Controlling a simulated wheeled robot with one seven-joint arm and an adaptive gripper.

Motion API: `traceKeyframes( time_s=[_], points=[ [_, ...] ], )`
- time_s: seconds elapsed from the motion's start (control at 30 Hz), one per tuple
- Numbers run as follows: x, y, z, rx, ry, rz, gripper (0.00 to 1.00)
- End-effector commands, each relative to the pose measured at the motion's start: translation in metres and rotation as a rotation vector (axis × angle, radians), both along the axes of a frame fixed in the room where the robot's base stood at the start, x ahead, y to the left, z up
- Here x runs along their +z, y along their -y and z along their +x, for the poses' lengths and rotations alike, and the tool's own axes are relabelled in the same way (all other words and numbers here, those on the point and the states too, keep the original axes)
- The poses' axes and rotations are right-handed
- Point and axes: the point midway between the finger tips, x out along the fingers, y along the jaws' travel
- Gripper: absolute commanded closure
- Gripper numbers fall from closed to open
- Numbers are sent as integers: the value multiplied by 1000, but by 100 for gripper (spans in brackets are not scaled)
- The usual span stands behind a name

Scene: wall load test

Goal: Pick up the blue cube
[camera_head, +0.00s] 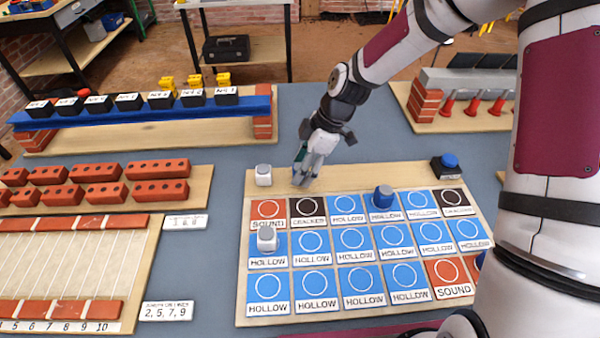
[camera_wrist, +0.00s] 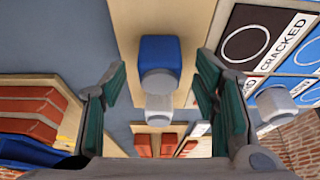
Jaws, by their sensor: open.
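My gripper (camera_head: 303,180) hangs over the bare top strip of the wooden card board (camera_head: 285,182), fingers pointing down. In the wrist view my gripper (camera_wrist: 158,95) is open, its teal pads spread wide. A blue cube (camera_wrist: 158,52) with rounded edges appears between and beyond the pads, apart from both. I cannot make out this cube in the head view, where my gripper seems to cover it. Another blue piece (camera_head: 384,197) stands on a card in the board's top row, and a blue piece on a black base (camera_head: 449,165) is at the board's upper right corner.
A white cube (camera_head: 263,175) stands left of my gripper and shows close to the blue cube in the wrist view (camera_wrist: 158,108). Another white cube (camera_head: 267,239) sits on a HOLLOW card. Red bricks (camera_head: 160,180) and a blue beam (camera_head: 150,113) lie left.

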Motion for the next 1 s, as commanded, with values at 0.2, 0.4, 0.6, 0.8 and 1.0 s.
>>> traceKeyframes(
  time_s=[0.2, 0.4, 0.6, 0.8, 1.0],
  points=[
    [-13, -5, 0, 0, 0, 0, 45],
    [-12, -5, 0, 0, 1, 0, 52],
    [-12, -5, 0, 0, 0, 0, 97],
    [-12, -5, 0, 0, 1, 0, 98],
    [-8, -5, 0, 0, 1, 0, 98]
  ],
)
